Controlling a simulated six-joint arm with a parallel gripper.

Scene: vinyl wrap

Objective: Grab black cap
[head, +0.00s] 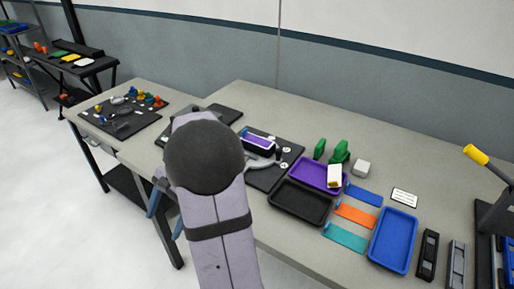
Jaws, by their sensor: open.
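My gripper (164,222) shows partly, at the left of my arm. Its two blue fingers point down and stand apart, with nothing visible between them. It appears in front of the table's front edge, left of the middle work mat. I cannot clearly pick out a black cap. A small dark upright piece (278,154) stands on the middle black mat (262,180), beside a grey curved part and a purple-topped dark block (258,141). Whether this piece is the cap cannot be told. My arm hides part of the table and the mat's left side.
A purple tray (309,174), a black tray (300,203) and a blue tray (394,241) lie right of the mat. Blue, orange and teal strips lie between them. Green pieces (340,152) and a white cube (361,167) stand behind. A left mat (112,127) holds small coloured parts.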

